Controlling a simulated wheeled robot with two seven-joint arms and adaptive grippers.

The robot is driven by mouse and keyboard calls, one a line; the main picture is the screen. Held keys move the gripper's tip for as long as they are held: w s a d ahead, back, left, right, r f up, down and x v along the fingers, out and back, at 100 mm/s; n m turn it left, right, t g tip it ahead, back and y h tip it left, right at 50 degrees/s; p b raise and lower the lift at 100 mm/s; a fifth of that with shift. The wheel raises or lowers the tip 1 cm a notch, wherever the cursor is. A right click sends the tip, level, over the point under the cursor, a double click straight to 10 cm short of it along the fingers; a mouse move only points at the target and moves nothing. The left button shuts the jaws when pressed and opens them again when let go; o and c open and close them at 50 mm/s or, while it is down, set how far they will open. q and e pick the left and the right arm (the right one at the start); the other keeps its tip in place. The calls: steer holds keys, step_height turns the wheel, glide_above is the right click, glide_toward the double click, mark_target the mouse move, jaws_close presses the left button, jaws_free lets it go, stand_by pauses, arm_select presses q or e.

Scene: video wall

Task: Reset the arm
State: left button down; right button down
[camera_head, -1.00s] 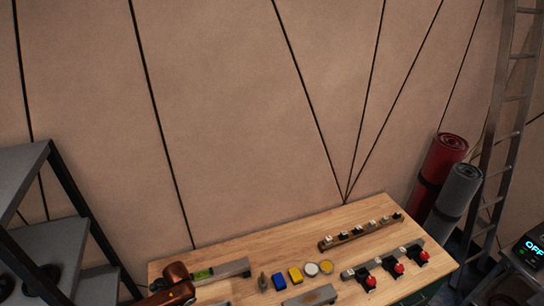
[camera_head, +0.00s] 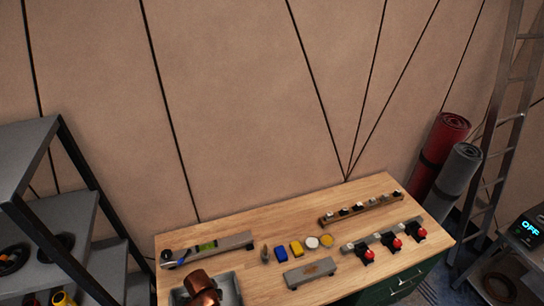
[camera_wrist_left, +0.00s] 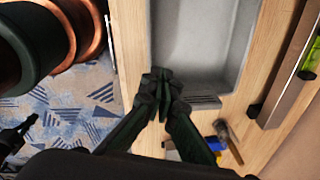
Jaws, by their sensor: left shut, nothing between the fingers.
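My left gripper (camera_wrist_left: 165,92) shows in the left wrist view with its dark fingers together and nothing between them. It is over the near end wall of a grey tray (camera_wrist_left: 198,40) on the wooden bench; contact cannot be told. In the head view, a copper-coloured part of my left arm covers part of the grey tray (camera_head: 232,291) at the bench's left front.
Shelving (camera_head: 60,215) stands left. Rolled mats (camera_head: 450,170) and a ladder (camera_head: 497,130) stand right.

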arm_select(q)
steer(key=s+d+r+n+t+h, duration=0.1)
steer(key=s+d+r+n, duration=0.1)
steer(key=s+d+n, duration=0.15)
steer(key=s+a+r+n+y, duration=0.1)
steer(key=s+a+r+n, duration=0.1)
steer(key=s+a+n, duration=0.35)
steer(key=s+a+r+n+t+y, duration=0.1)
steer(key=s+a+r+n, duration=0.1)
steer(key=s+a+n, duration=0.3)
steer(key=s+a+r+n+y, duration=0.1)
steer(key=s+a+r+n, duration=0.2)
steer(key=s+a, duration=0.35)
step_height(320, 180, down, 40)
steer(key=d+f+h+b, duration=0.1)
steer(key=b, duration=1.1)
steer(key=s+f+b, duration=0.4)
steer(key=s+f, duration=0.2)
steer(key=f, duration=0.4)
steer(key=s+f+m+g+b, duration=0.1)
steer(key=s+f+b, duration=0.3)
steer(key=s+f, duration=0.3)
steer(key=s+f+g+b, duration=0.1)
steer(key=s+f+b, duration=0.3)
steer(key=f, duration=0.9)
steer(key=s, duration=0.3)
steer(key=shift+s+d+f, duration=0.2)
steer(key=shift+s+f, duration=0.05)
steer(key=shift+f, duration=0.1)
